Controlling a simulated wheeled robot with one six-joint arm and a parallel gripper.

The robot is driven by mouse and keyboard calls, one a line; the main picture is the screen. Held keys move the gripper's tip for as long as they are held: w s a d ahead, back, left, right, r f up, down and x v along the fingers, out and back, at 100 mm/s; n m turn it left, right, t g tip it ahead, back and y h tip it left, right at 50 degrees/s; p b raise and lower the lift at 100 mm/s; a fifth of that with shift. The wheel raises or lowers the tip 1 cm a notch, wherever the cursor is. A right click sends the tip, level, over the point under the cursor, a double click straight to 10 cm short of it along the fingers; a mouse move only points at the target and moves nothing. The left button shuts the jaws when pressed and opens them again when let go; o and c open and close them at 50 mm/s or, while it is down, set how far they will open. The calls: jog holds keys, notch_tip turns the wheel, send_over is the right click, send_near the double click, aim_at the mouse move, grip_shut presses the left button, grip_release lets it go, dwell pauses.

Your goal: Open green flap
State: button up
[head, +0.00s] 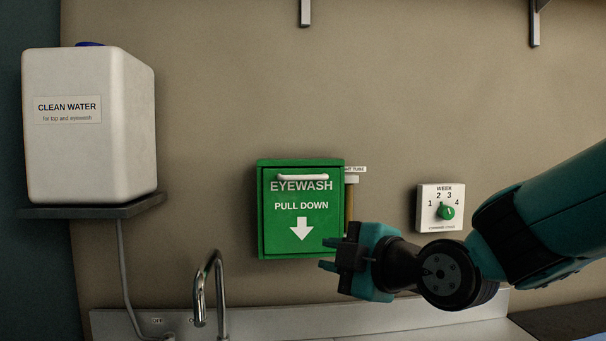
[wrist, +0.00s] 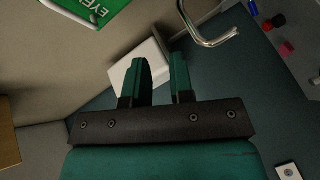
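The green eyewash flap (head: 290,222) is on the front of a green box on the wall, marked EYEWASH, PULL DOWN and a down arrow. It is upright and closed. A pale bar handle (head: 302,177) runs across its top. My gripper (head: 328,254) is in front of the box's lower right corner, below the handle, pointing left. In the wrist view my gripper (wrist: 163,75) has its two fingers apart with nothing between them. A corner of the green flap (wrist: 122,8) and part of its handle (wrist: 70,14) show at the top left there.
A curved metal tap (head: 208,290) stands left of and below the box. A white water container (head: 88,125) sits on a shelf (head: 90,211) at the left. A white week dial (head: 440,207) is on the wall, close above my arm.

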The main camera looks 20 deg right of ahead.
jog(key=w+d+r+n+t+h, duration=0.2)
jog(key=d+r+n+t, duration=0.15)
jog(key=r, duration=0.25)
jog(key=t+p, duration=0.2)
jog(key=p, duration=0.9)
send_near(305, 179)
jog(key=shift+g, duration=0.25)
jog(key=x, duration=0.6)
jog(key=r+x, duration=0.1)
jog(key=x, duration=0.2)
jog(key=shift+w, duration=0.65)
jog(key=shift+a, duration=0.1)
jog(key=shift+f, duration=0.1)
grip_shut()
